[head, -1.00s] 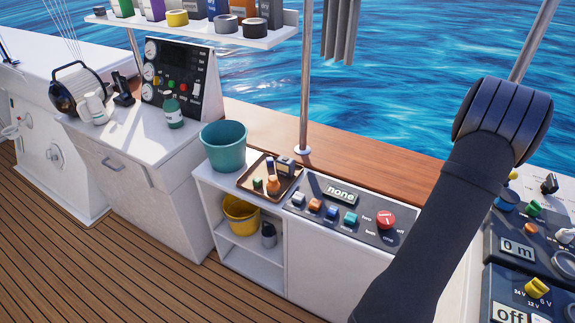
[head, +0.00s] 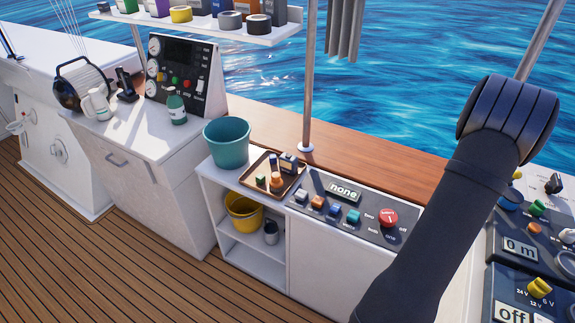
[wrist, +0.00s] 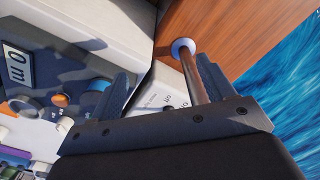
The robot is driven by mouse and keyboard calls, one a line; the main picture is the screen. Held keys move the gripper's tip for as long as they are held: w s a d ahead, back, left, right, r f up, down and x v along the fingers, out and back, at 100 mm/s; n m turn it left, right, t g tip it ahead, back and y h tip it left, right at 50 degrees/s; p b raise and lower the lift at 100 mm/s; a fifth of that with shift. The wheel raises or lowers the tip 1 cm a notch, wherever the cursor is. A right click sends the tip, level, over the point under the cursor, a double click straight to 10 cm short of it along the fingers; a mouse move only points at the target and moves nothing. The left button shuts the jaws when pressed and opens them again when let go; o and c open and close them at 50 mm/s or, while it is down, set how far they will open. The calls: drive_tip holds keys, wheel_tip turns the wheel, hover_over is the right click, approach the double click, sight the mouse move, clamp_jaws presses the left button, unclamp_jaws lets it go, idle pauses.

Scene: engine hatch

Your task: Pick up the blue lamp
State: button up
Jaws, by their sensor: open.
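No thing in view is plainly a lamp. A small blue cap (head: 334,211) sits in the row of coloured caps on the panel with the "none" display in the head view. A blue round part (head: 511,198) shows on the panel at the right edge. My gripper (wrist: 165,80) is in the wrist view, with its two fingers apart and nothing held between them. Past the fingers are a white surface with lettering and a metal post. The gripper's fingers are not seen in the head view, where only my dark arm shows.
The panel (head: 370,225) carries a red knob (head: 388,217). A brown tray (head: 247,184) with small bottles and a teal bucket (head: 226,143) stand to its left. A metal post (head: 307,90) rises behind from the wooden ledge (head: 350,165). A shelf (head: 200,32) hangs above.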

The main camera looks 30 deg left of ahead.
drive_tip(key=shift+o, duration=0.7)
drive_tip(key=n+t, duration=0.4)
drive_tip(key=n, duration=0.5)
hover_over(288, 157)
drive_tip(key=s, duration=0.6)
wheel_tip(288, 157, down, 6)
drive_tip(key=r, duration=0.1)
drive_tip(key=x, duration=1.2)
drive_tip(key=shift+w+d, duration=0.2)
drive_tip(key=shift+d, duration=0.1)
drive_tip(key=shift+t, duration=0.3)
drive_tip(key=shift+a+x, duration=0.15)
drive_tip(key=shift+x, duration=1.15)
drive_tip(key=shift+a+x, duration=0.1)
drive_tip(key=shift+x, duration=1.2)
drive_tip(key=shift+w+r, duration=0.1)
drive_tip(key=shift+w, duration=0.1)
drive_tip(key=shift+c, duration=0.4)
